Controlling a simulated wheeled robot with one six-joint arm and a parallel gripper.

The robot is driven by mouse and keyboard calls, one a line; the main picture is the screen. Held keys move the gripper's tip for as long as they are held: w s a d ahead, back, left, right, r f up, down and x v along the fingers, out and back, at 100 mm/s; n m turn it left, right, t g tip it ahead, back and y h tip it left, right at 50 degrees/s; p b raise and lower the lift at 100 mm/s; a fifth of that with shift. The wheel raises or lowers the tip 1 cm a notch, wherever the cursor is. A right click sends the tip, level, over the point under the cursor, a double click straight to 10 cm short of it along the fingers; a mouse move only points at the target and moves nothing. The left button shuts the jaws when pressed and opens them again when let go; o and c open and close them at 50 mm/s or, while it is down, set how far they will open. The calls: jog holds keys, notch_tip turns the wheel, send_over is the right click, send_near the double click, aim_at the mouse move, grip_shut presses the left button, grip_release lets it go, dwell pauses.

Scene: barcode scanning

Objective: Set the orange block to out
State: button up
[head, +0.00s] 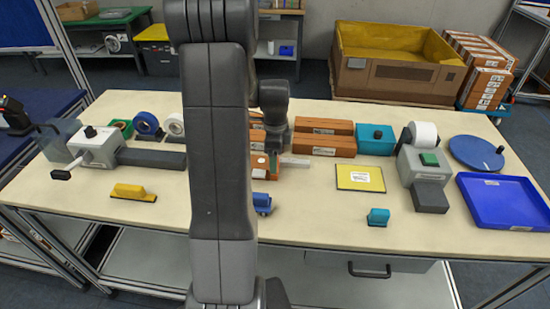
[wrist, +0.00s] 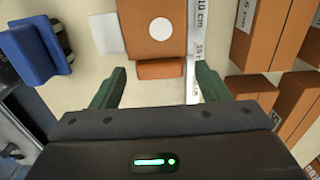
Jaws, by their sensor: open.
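My gripper (wrist: 161,72) is open in the wrist view, with its two green fingers apart. A small orange-brown block (wrist: 159,69) shows between and just beyond the fingertips, with a gap on each side. It lies against or close to the edge of a larger orange-brown piece (wrist: 160,40) with a white round spot. In the head view this larger piece (head: 259,161) is partly hidden by my arm. I cannot tell from these views whether the small block is a separate part or joined to it.
A white measuring strip (wrist: 193,50) lies right of the larger piece, near the right finger. A blue object (wrist: 33,52) is at left. Brown boxes (head: 328,145), a yellow pad (head: 360,178) and a blue tray (head: 503,200) stand on the table. The front middle is mostly clear.

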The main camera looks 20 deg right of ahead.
jog(key=shift+f, duration=0.65)
jog(key=c, duration=1.4)
jog(key=s+d, duration=0.1)
jog(key=d, duration=0.1)
jog(key=s+d, duration=0.1)
jog(key=d, duration=0.2)
jog(key=s+d, duration=0.1)
jog(key=d, duration=0.1)
jog(key=shift+s+d+b, duration=0.3)
jog(key=shift+s, duration=0.05)
jog(key=shift+r, duration=0.1)
jog(key=o, duration=1.4)
jog(key=shift+s+d, duration=0.1)
jog(key=shift+d, duration=0.05)
